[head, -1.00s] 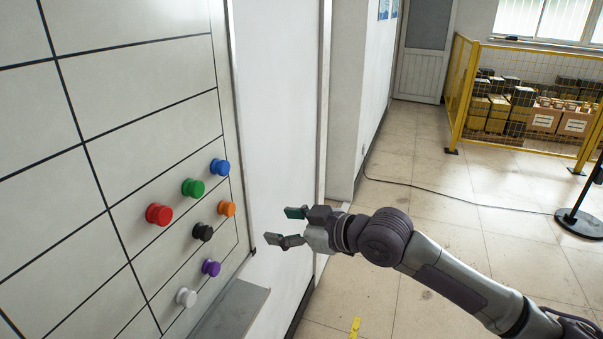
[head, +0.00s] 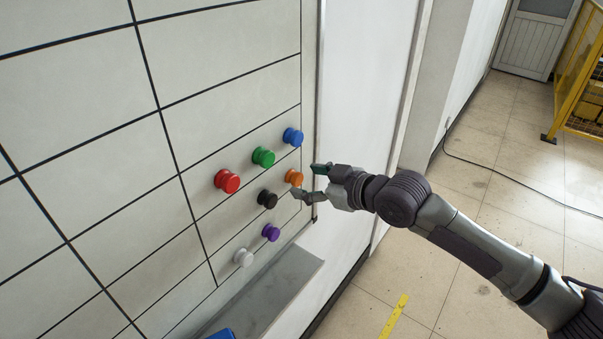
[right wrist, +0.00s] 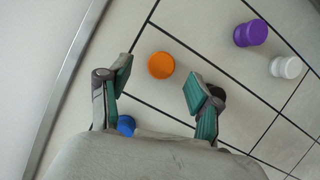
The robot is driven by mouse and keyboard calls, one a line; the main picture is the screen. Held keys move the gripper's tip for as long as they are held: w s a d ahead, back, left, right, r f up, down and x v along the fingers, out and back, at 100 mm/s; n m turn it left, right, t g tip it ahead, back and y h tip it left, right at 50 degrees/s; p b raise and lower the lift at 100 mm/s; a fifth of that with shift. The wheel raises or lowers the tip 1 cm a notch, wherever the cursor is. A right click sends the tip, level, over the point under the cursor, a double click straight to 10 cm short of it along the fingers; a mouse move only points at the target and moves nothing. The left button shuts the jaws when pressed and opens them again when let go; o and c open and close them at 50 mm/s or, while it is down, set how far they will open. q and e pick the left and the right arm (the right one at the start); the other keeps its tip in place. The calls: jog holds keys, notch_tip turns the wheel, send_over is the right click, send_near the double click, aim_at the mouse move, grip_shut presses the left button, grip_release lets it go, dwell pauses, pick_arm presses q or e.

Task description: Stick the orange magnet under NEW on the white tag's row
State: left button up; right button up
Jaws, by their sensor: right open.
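The orange magnet (head: 294,177) is stuck on the white gridded board (head: 225,105), near its lower right edge. My right gripper (head: 310,182) is open and empty beside it, with its fingers pointing at the board. In the right wrist view the orange magnet (right wrist: 161,65) shows between and beyond the two open fingers (right wrist: 158,85), apart from both. One finger partly covers the black magnet (right wrist: 216,92) there. No NEW heading and no white tag can be made out in these views. My left gripper is not in view.
Close by on the board are blue (head: 293,137), green (head: 263,157), red (head: 227,181), black (head: 267,199), purple (head: 271,232) and white (head: 243,257) magnets. A grey ledge (head: 275,285) runs below the board. The upper cells are bare.

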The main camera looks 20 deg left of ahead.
aim_at(299, 180)
jog(key=shift+w+a+f, duration=0.15)
jog(key=shift+w+a, duration=0.1)
jog(key=shift+a, duration=0.35)
jog(key=shift+w+a+f, duration=0.15)
jog(key=shift+a, duration=0.2)
jog(key=shift+w+a+f, duration=0.1)
jog(key=shift+a+f, duration=0.05)
jog(key=shift+a, duration=0.1)
jog(key=shift+w+a+f, duration=0.1)
jog(key=c, duration=1.2)
jog(key=shift+s+d+p, duration=0.2)
jog(key=shift+d+p, duration=0.15)
jog(key=shift+d, duration=0.2)
jog(key=shift+s+d+p, duration=0.2)
jog(key=shift+d+p, duration=0.15)
jog(key=shift+d, duration=0.15)
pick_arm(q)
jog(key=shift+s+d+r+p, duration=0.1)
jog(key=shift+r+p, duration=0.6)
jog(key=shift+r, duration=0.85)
pick_arm(e)
jog(key=shift+s+d, duration=0.25)
jog(key=shift+d, duration=0.5)
jog(key=shift+s+d, duration=0.3)
jog(key=shift+d, duration=0.5)
jog(key=shift+s+d, duration=0.25)
jog(key=shift+d, duration=0.5)
